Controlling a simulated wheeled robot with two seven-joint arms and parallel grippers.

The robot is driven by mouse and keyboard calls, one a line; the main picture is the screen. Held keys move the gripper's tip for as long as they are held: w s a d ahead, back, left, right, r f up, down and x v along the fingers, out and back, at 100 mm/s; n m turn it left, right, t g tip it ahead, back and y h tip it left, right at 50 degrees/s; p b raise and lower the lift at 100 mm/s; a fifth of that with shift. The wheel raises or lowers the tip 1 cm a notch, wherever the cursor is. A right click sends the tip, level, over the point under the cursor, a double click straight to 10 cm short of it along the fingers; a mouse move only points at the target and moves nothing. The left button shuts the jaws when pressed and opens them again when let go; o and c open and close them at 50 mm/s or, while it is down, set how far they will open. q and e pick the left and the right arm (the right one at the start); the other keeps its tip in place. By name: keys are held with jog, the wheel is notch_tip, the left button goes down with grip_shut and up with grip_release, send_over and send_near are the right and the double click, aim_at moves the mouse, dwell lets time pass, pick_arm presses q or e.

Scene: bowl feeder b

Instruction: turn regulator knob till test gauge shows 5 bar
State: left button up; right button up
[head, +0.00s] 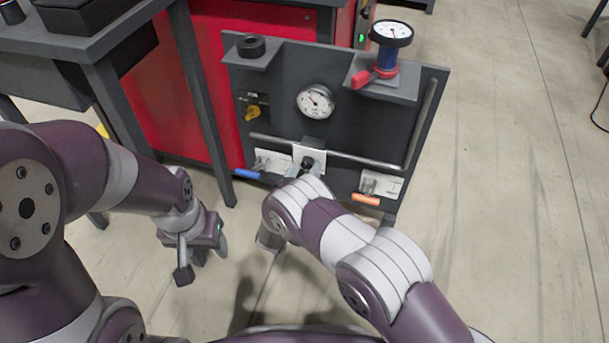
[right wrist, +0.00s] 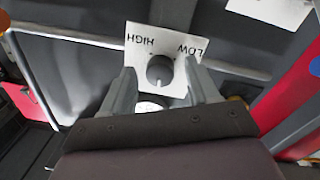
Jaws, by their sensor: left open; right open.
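The regulator knob (head: 307,163) is dark and sits on a white plate low on the grey panel. In the right wrist view the knob (right wrist: 160,70) has a white mark and its plate reads HIGH and LOW upside down. My right gripper (right wrist: 163,92) is open, its fingers either side of the knob; I cannot tell whether they touch it. A dial gauge (head: 391,33) tops a blue body on the right shelf; another gauge (head: 315,101) sits mid-panel. Their readings are too small to tell. My left gripper (head: 203,257) is open and empty, left of the panel.
A pipe (head: 365,162) crosses the panel above the knob and bends up at the right. A blue-handled valve (head: 248,174) and an orange-handled valve (head: 366,199) flank the knob. A dark table (head: 105,40) stands at the left.

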jog(key=shift+w+d, duration=0.1)
jog(key=shift+w, duration=0.1)
jog(key=c, duration=1)
jog(key=m+p, duration=0.1)
jog(key=m, duration=0.1)
jog(key=shift+r+m, duration=0.15)
jog(key=shift+m, duration=0.25)
jog(key=shift+c, duration=0.2)
jog(key=shift+m, duration=1)
jog(key=o, duration=1)
jog(key=shift+o, duration=0.2)
